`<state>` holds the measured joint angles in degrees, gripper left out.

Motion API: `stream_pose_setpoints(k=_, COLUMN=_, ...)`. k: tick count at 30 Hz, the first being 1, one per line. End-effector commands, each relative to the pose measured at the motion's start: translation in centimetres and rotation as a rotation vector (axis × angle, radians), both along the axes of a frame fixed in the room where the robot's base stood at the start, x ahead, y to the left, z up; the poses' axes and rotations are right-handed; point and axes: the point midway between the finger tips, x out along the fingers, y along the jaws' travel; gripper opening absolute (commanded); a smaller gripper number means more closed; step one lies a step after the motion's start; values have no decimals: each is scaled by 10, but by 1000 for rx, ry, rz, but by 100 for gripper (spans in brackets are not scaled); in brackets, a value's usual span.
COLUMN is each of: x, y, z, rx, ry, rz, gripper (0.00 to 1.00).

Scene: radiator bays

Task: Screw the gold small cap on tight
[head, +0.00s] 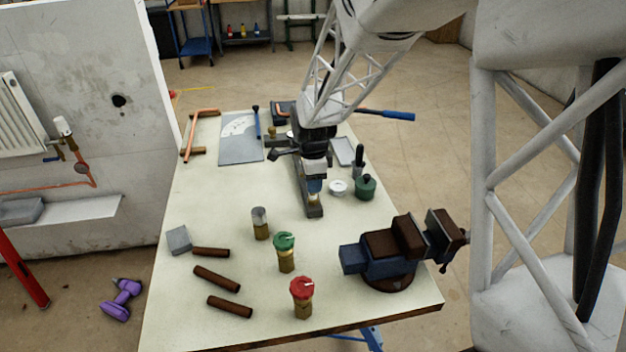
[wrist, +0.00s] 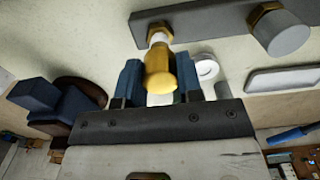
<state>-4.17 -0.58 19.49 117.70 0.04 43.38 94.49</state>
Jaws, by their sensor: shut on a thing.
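The gold small cap (wrist: 160,82) is between the blue fingertips of my gripper (wrist: 160,70) in the wrist view, and my gripper is shut on it. The cap's far end meets a white stub (wrist: 159,38) on a brass fitting of the dark bar (wrist: 205,22). I cannot tell how far the cap sits on the stub. In the head view my gripper (head: 314,188) points down over the near part of the dark bar (head: 313,211), and the cap is mostly hidden there.
A second brass fitting with a grey cap (wrist: 287,36) stands on the bar. Right of my gripper are a white ring (head: 338,188) and a green pot (head: 365,188). A vise (head: 390,255) stands front right. Green-topped (head: 285,250) and red-topped (head: 302,295) valves stand in front.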

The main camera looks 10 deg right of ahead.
Motion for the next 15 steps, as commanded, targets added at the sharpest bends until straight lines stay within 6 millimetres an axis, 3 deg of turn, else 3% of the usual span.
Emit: stream_pose_setpoints(k=15, x=0, y=0, z=-7, rx=0, ry=0, rz=0, gripper=10)
